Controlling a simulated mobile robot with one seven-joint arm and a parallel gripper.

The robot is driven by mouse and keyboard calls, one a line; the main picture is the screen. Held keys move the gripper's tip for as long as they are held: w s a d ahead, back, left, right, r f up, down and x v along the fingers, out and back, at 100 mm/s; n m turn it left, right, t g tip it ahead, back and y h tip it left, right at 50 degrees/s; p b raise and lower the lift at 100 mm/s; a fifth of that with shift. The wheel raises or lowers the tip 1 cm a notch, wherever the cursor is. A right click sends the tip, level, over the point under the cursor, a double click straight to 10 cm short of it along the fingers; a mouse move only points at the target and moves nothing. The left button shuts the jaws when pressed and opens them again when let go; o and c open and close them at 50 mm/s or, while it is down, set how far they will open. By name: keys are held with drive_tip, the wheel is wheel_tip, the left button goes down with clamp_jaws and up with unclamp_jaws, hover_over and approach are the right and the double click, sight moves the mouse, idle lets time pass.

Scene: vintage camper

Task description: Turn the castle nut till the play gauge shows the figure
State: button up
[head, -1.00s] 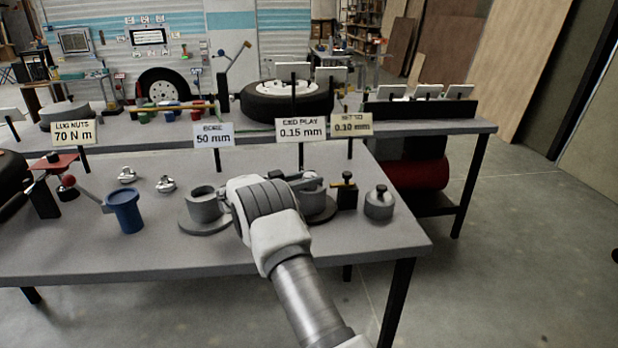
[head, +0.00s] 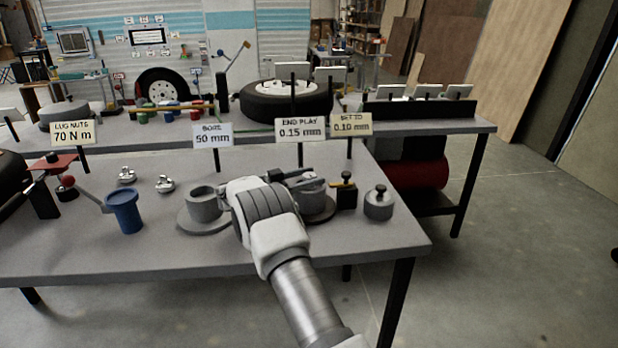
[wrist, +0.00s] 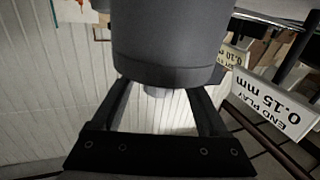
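The hub (head: 312,190) is a grey cylinder on a dark round base, right of centre on the bench, partly behind my wrist. My gripper (head: 296,173) is at the hub's top; my wrist covers much of it in the head view. In the wrist view, which is upside down, the fingers of my gripper (wrist: 160,105) stand apart and run towards a large dark grey cylinder that hides their tips. A small pale piece (wrist: 157,92) shows between the fingers; I cannot tell whether it is the castle nut or whether it is touched. The gauge's reading is not legible.
Signs read END PLAY 0.15 mm (head: 301,129) and SET TO 0.10 mm (head: 351,125). A black block with a knob (head: 347,195) and a grey knobbed weight (head: 379,205) stand right of the hub. A grey ring (head: 204,206) and blue cup (head: 126,214) stand left.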

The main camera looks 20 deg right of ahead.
drive_tip(key=shift+a, duration=0.15)
drive_tip(key=a+p, duration=0.1)
drive_tip(key=a, duration=1.6)
drive_tip(key=shift+s+p, duration=0.4)
